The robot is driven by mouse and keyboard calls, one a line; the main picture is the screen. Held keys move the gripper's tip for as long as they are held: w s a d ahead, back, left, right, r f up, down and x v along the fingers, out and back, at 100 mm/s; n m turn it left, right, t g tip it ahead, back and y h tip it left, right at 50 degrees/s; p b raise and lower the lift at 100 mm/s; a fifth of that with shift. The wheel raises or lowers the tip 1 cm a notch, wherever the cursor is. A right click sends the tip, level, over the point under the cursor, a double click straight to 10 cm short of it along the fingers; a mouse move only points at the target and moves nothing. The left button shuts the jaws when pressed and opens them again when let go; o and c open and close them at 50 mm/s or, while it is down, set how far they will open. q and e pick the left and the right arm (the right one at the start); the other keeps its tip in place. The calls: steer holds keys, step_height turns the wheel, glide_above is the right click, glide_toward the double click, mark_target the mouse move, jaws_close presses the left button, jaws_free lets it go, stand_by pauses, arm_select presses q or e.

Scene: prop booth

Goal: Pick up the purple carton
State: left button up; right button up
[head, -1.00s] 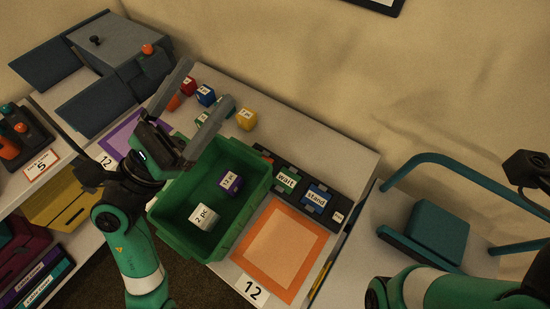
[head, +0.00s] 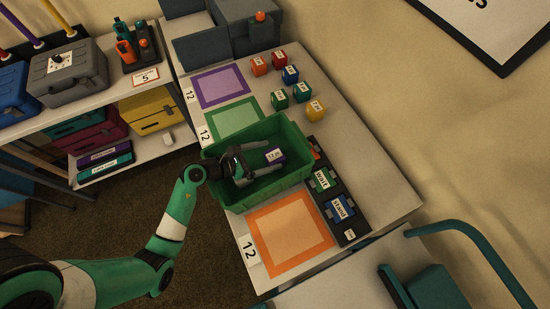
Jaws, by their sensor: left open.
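The purple carton (head: 276,155) lies in the green crate (head: 292,190), towards its right side, with its white label facing up. My left gripper (head: 266,159) reaches into the crate from the left in the head view. It is open, its fingers pointing right towards the carton, with the fingertips close to it; I cannot tell whether they touch it. A white carton (head: 240,180) shows partly under the gripper, mostly hidden. My right gripper is out of view.
Several coloured blocks, one of them yellow (head: 316,110), stand behind the crate. A dark tray with a wait block (head: 322,179) and a stand block (head: 340,209) lies to the right. The orange mat (head: 290,232) in front is bare, as are the purple (head: 220,87) and green (head: 234,119) mats.

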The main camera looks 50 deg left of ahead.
mark_target(275, 155)
arm_select(q)
steer(key=b+x, duration=0.1)
steer(key=x, duration=0.3)
steer(key=shift+f, duration=0.15)
steer(key=c, duration=1.5)
